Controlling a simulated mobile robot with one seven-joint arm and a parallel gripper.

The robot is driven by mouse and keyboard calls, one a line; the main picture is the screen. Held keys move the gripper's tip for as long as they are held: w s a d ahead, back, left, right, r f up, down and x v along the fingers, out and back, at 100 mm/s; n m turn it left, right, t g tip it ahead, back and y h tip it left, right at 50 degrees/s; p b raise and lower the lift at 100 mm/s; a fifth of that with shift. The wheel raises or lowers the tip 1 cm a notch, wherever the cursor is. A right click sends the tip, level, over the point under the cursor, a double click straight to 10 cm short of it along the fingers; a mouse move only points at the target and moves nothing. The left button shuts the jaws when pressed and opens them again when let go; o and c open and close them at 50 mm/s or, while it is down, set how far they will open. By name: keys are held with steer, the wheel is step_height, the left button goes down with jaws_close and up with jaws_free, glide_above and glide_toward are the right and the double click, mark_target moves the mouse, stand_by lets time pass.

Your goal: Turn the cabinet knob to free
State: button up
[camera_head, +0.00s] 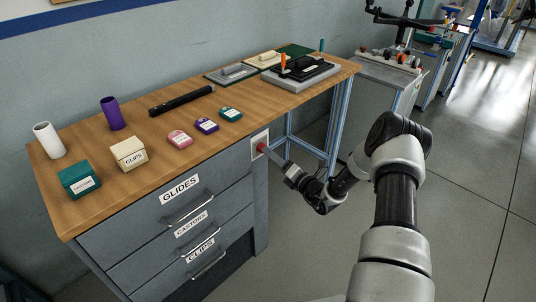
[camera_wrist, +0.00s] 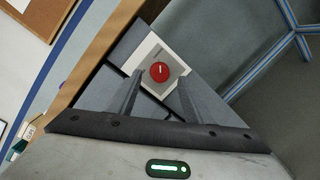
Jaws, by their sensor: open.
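The cabinet knob is a small red round knob (camera_head: 261,147) on a pale square plate (camera_head: 259,140) at the cabinet's right front corner, just below the wooden top. In the wrist view the red knob (camera_wrist: 160,72) shows a short white mark, and its plate (camera_wrist: 152,57) is tilted in the picture. My gripper (camera_head: 268,152) reaches toward the knob from the right. In the wrist view my gripper (camera_wrist: 158,92) is open, its two fingers apart, one on each side below the knob. I cannot tell whether either finger touches it. The plate's lettering is too small to read.
The grey cabinet has drawers labelled GLIDES (camera_head: 179,189), CASTORS and CLIPS, with bar handles. A blue frame leg (camera_head: 337,125) stands behind my gripper.

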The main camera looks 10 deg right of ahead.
steer(key=x, duration=0.3)
steer(key=shift+w+a, duration=0.15)
steer(key=shift+w, duration=0.05)
steer(key=c, duration=1.1)
steer(key=shift+o, duration=0.2)
